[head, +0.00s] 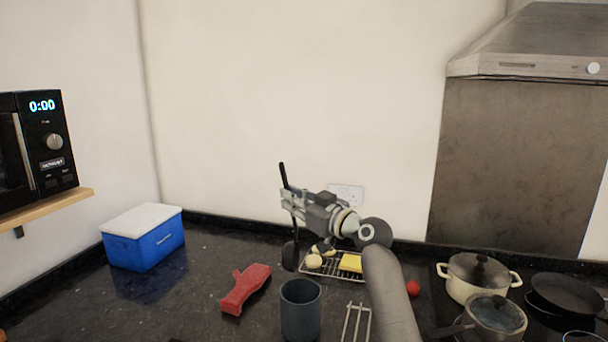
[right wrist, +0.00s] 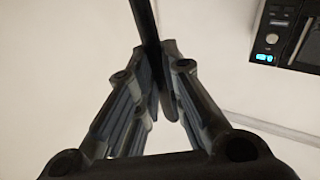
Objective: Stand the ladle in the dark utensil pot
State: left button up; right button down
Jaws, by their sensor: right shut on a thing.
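The black ladle (head: 289,256) hangs nearly upright in my right gripper (head: 288,200), bowl down and handle end up, above the counter behind the pot. The gripper is shut on its handle, which also shows in the right wrist view (right wrist: 146,22) between the fingers (right wrist: 160,85). The dark utensil pot (head: 300,312) stands on the counter at the bottom middle of the head view, below and in front of the ladle. The pot's inside is only partly seen. The ladle's bowl is apart from the pot. My left gripper is not in view.
A wire rack (head: 318,270) with yellow and pale food lies behind the pot. A red object (head: 245,289) lies left of it, and a blue cooler box (head: 144,240) stands farther left. Pots (head: 478,275) and a dark pan (head: 566,294) occupy the hob at right.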

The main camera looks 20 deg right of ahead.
jog(key=d, duration=0.3)
jog(key=m+h+b, duration=0.1)
jog(key=b, duration=0.1)
send_over(296, 249)
jog(key=v, duration=0.3)
jog(key=shift+f, duration=3.1)
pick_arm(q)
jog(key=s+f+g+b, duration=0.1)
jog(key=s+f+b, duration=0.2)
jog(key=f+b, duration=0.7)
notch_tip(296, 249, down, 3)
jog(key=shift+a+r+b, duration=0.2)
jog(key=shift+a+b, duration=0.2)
pick_arm(e)
notch_tip(296, 249, down, 10)
jog(key=shift+r+t, duration=0.15)
jog(key=shift+t, duration=0.25)
jog(key=shift+s, duration=0.1)
jog(key=c, duration=1.5)
grip_release()
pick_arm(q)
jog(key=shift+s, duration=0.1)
pick_arm(e)
jog(key=shift+o, duration=0.2)
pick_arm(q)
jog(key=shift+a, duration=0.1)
pick_arm(e)
jog(key=r+v, duration=0.1)
jog(key=v, duration=1.1)
jog(key=shift+f, duration=0.45)
